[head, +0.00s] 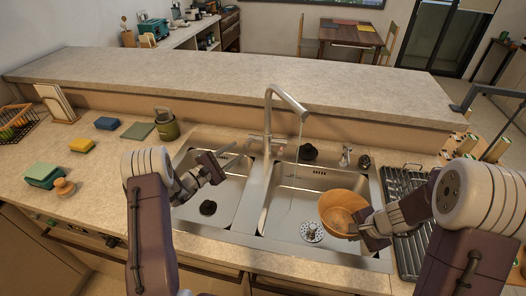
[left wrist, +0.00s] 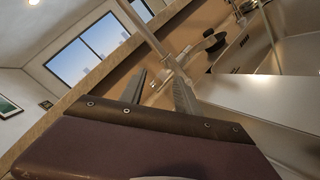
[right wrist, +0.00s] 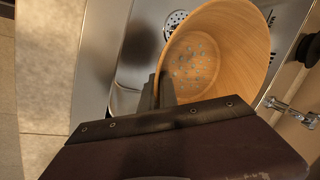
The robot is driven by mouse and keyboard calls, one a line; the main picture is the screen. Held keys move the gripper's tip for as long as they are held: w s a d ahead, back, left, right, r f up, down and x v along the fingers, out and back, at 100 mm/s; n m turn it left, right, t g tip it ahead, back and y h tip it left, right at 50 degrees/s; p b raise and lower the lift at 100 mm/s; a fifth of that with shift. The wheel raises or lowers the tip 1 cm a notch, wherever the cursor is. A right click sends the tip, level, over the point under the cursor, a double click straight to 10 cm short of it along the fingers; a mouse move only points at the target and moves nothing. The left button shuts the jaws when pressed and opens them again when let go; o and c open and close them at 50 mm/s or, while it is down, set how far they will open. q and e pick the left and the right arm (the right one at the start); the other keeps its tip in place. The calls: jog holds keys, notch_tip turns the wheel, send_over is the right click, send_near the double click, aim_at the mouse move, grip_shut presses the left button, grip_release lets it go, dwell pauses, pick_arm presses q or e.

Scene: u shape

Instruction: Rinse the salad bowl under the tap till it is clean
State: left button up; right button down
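The salad bowl (head: 340,204), orange-brown and wood-like, is tilted over the right sink basin (head: 286,205). Its inside shows grey-blue spots in the right wrist view (right wrist: 222,62); I cannot tell whether they are dirt or drops. My right gripper (head: 362,224) is shut on its near rim. The tap (head: 268,110) stands between the basins, its spout over the right basin. A thin stream of water (head: 299,140) falls from it, left of the bowl. My left gripper (head: 232,154) is open and empty over the left basin, left of the tap; its fingers show apart in the left wrist view (left wrist: 160,82).
A drying rack (head: 408,250) stands right of the sink. Sponges (head: 82,145), a brush (head: 64,187) and a green pot (head: 166,127) are on the left counter. A raised ledge (head: 220,80) runs behind the sink. A dark stopper (head: 308,152) lies at the sink's back edge.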

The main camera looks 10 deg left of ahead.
aim_at(250, 142)
jog(key=shift+a+f+b, duration=0.1)
jog(key=shift+f+b, duration=0.2)
jog(key=shift+f, duration=0.25)
jog(key=shift+r, duration=0.1)
pick_arm(q)
jog(key=shift+y, duration=0.3)
jog(key=x, duration=0.3)
jog(key=f+p+x, duration=0.1)
jog(key=x, duration=0.3)
jog(key=a+x, duration=0.1)
jog(key=x, duration=0.3)
jog(key=shift+w+f, duration=0.25)
jog(key=shift+f, duration=0.05)
pick_arm(e)
jog(key=shift+r, duration=0.5)
pick_arm(q)
grip_shut()
jog(key=shift+d, duration=0.1)
